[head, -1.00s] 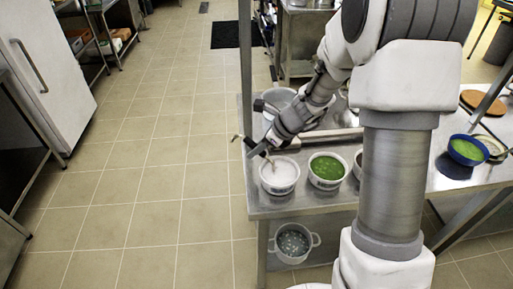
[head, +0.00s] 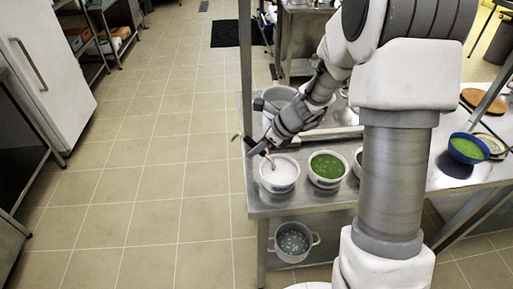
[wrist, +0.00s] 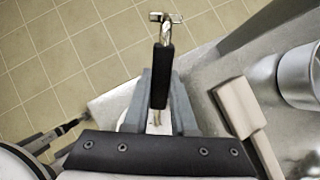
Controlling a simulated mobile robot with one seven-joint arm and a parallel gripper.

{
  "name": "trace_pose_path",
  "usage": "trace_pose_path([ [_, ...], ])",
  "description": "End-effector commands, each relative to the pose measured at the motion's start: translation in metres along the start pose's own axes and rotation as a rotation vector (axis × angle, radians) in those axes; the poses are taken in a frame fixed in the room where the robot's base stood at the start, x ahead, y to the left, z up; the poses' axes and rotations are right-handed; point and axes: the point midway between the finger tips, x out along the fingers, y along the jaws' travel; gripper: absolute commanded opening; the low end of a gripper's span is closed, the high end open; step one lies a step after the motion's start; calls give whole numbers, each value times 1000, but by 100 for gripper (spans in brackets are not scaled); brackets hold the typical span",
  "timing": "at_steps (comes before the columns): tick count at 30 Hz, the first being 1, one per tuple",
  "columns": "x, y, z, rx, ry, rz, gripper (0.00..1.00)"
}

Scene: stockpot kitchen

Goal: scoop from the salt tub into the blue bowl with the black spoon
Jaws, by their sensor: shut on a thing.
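My gripper (head: 257,148) is shut on the black handle of the black spoon (wrist: 162,75), which stands up between the fingers in the wrist view. A thin metal part extends from the handle's far end. In the head view, a thin tan end (head: 270,161) points down over the white contents of the salt tub (head: 279,186); I cannot tell whether it touches them. The spoon's bowl is not clearly visible.
A tub of green contents (head: 327,168) stands right of the salt tub, with another partly hidden tub (head: 357,160) beside it. Metal pots (head: 280,97) stand behind. A table post (head: 246,75) rises at the left edge. A pot (head: 293,242) sits on the lower shelf.

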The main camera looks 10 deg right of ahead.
Motion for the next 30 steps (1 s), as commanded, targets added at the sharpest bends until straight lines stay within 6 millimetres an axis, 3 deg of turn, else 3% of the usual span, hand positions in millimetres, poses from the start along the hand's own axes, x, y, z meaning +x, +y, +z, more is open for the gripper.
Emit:
trace_pose_path([
  [30,-7,0,-10,0,0,0,0],
])
